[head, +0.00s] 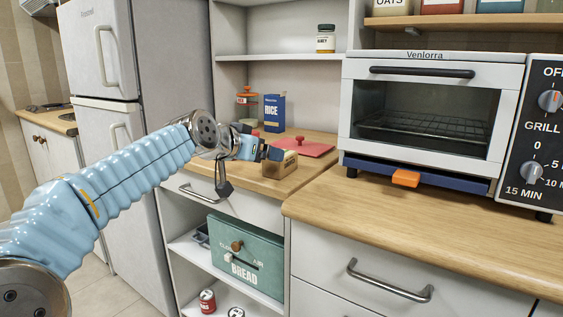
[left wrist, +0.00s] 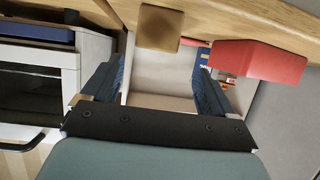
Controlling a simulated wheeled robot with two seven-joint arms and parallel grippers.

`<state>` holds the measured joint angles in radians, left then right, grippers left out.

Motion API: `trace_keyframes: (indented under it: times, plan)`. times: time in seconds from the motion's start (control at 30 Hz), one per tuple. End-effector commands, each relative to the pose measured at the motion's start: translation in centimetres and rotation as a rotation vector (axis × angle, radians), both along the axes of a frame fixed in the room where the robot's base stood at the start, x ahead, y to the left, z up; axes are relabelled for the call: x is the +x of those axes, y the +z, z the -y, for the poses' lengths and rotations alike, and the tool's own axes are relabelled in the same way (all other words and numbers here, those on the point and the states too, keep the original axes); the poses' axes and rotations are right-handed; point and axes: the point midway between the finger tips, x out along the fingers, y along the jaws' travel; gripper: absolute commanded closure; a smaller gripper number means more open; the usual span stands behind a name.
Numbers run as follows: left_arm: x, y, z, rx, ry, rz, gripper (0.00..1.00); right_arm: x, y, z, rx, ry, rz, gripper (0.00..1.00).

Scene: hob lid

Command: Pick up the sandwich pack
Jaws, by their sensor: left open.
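The likely sandwich pack is a small brown box (head: 280,166) near the front edge of the wooden counter. In the left wrist view a brown block (left wrist: 160,28) shows at the top, ahead of the fingers. My left gripper (head: 265,153) reaches in just behind and above the box in the head view. Its jaws (left wrist: 157,75) are open with nothing between them. I cannot tell whether a finger touches the box. The fingers hide part of the counter behind it. My right gripper is not in view.
A red flat thing with a knob (head: 303,148) lies right of the box. A blue rice box (head: 274,112) and a jar (head: 246,102) stand behind. The toaster oven (head: 430,110) stands on the right counter. A green bread bin (head: 245,257) sits on the shelf below.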

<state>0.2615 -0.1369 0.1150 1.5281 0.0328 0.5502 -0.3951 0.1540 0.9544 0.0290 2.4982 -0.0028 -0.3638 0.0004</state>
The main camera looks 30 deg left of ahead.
Motion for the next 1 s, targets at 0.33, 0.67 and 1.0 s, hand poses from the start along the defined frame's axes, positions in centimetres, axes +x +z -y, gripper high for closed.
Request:
trace_keyframes:
  times: [0.33, 0.67, 1.0]
  plan:
    - [3.6, -1.4, 0.5, -0.001, -0.002, -0.002, 0.13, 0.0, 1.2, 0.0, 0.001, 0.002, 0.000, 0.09]
    - [6.5, -2.8, 0.7, 0.000, 0.000, 0.001, 0.13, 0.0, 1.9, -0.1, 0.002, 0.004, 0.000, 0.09]
    - [6.5, -2.8, 0.7, 0.000, 0.000, 0.002, 0.43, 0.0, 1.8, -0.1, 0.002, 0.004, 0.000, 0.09]
